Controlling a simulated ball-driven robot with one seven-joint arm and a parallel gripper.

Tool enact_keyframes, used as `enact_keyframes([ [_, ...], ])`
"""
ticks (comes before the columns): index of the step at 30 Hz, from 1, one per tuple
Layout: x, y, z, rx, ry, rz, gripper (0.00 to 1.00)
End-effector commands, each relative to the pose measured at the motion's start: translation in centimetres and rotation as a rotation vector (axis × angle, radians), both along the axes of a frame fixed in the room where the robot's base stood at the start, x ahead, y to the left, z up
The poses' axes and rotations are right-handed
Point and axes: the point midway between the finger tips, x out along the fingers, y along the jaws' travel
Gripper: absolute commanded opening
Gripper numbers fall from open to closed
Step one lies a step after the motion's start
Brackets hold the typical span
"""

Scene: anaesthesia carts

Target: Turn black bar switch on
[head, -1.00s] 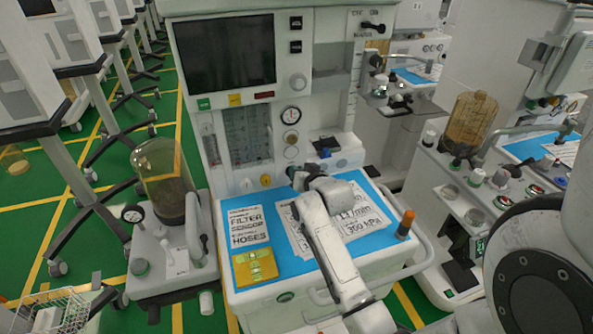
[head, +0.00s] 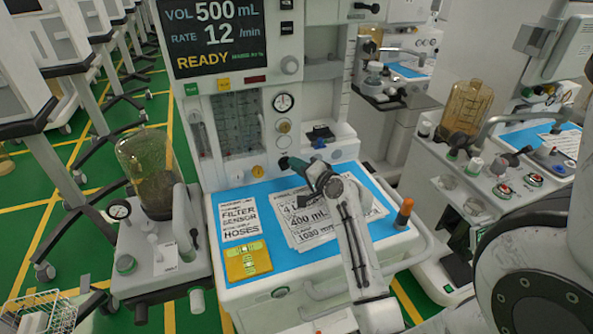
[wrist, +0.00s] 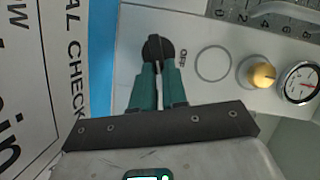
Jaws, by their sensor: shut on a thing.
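The black bar switch (wrist: 157,48) is a round black knob with a raised bar, on the white machine's front panel in the wrist view. My gripper (wrist: 158,68) has its two teal fingers closed on either side of the bar. The machine's screen (head: 216,37) is lit and reads VOL 500 mL, RATE 12 /min, READY.
Printed sheets (head: 312,217) and a yellow block (head: 247,260) lie on the blue mat (head: 268,190). An orange-topped post (head: 403,213) stands at the right corner. A yellow knob (wrist: 262,75) and a gauge (wrist: 300,82) are right of the switch in the wrist view.

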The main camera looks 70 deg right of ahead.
Motion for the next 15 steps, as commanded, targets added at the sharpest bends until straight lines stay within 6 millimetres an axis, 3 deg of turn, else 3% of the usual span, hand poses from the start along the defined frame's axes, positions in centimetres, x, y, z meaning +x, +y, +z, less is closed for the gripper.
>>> enact_keyframes([
  [15, -0.15, -0.12, -0.71, 0.142, -0.165, -0.001, 0.0],
])
